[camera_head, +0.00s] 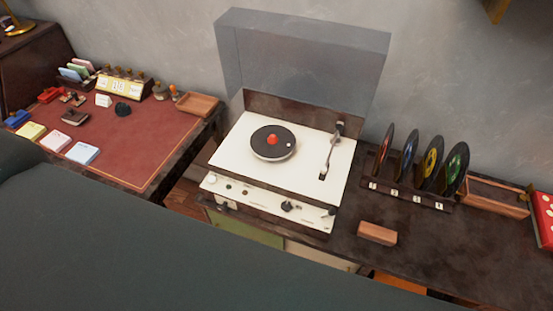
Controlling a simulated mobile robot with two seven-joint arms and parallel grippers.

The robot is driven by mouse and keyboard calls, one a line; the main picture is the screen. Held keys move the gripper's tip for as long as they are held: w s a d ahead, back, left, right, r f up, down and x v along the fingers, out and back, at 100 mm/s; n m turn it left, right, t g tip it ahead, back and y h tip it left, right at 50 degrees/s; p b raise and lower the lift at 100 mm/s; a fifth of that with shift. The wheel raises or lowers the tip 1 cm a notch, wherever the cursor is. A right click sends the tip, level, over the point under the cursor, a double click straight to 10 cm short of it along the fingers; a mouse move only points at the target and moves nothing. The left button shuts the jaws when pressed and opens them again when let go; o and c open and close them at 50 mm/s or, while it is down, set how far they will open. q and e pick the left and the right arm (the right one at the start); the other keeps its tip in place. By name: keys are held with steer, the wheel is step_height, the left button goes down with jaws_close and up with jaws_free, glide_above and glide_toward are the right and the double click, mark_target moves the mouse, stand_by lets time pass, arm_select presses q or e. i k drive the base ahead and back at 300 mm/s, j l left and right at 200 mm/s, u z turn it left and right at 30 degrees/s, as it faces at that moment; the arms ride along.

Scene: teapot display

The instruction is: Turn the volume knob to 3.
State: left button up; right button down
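A cream record player (250,180) with its clear lid (305,65) raised stands on a dark counter. Its front panel carries a dark knob (287,206) right of the middle and a dark knob or lever (329,212) at the right end. A round white knob (212,179) sits at the left end. The panel markings are too small to read, so I cannot tell which is the volume knob or its setting. A black record with a red centre (272,140) lies on the platter, with the tonearm (331,150) to its right. Neither gripper is in view.
Several upright records stand in a rack (410,195) at right. A wooden block (377,233) lies on the counter before it. A red-topped desk (150,150) with small items is at left. A large dark grey-green shape covers the lower left foreground.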

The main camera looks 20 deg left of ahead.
mark_target(222, 207)
steer(key=u, duration=1.3)
steer(key=k+l, duration=0.15)
steer(key=l, duration=0.15)
steer(key=k+l+z, duration=0.1)
steer(key=l, duration=0.25)
